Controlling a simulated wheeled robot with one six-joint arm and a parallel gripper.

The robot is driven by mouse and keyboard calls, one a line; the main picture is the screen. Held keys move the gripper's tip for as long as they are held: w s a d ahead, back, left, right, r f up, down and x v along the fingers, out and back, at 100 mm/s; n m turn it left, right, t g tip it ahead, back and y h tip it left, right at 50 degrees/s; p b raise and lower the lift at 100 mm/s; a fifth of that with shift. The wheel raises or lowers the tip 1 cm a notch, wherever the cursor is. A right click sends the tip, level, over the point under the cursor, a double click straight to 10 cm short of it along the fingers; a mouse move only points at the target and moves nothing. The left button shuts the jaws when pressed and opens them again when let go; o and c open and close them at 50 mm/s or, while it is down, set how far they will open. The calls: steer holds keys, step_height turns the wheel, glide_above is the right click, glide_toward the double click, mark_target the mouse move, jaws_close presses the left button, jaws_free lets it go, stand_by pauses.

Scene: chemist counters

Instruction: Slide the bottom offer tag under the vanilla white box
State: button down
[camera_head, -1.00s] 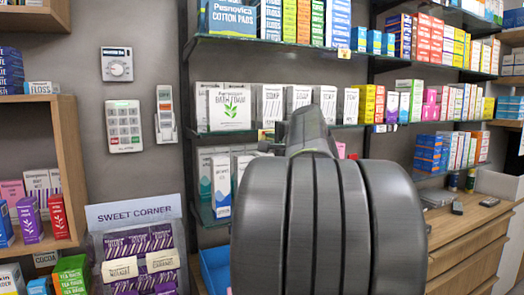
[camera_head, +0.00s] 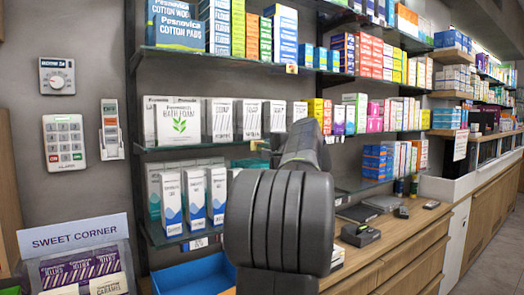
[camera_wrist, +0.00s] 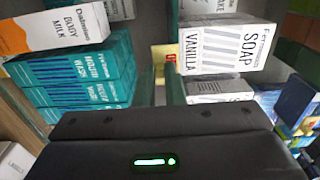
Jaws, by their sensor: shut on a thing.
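In the wrist view, a small yellow and red tag (camera_wrist: 168,56) shows at the tips of my gripper (camera_wrist: 160,78). The gripper is shut on it. The vanilla white box (camera_wrist: 222,48), lettered SOAP and VANILLA, is just right of the tag and appears tilted in this view. I cannot tell whether tag and box touch. In the head view, a row of white soap boxes (camera_head: 222,120) stands on the middle shelf (camera_head: 205,145). I cannot tell which is the vanilla one. My arm hides the gripper and the held tag there.
Teal boxes (camera_wrist: 75,70) and an orange and white body milk box (camera_wrist: 55,28) sit left of my gripper in the wrist view. White and blue boxes (camera_head: 195,200) stand on the lower shelf. A wooden counter (camera_head: 400,240) runs along the right.

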steer(key=c, duration=1.5)
jaws_free()
steer(key=b+v, duration=0.2)
steer(key=v, duration=1.1)
steer(key=shift+s+d, duration=0.25)
steer(key=shift+s, duration=0.1)
steer(key=p+x, duration=0.1)
steer(key=x, duration=0.6)
steer(key=p+x, duration=0.1)
steer(key=x, duration=0.6)
steer(key=shift+s+a, duration=0.15)
steer(key=shift+a, duration=0.1)
steer(key=shift+s+a, duration=0.15)
steer(key=shift+s, duration=0.15)
steer(key=shift+w, duration=0.15)
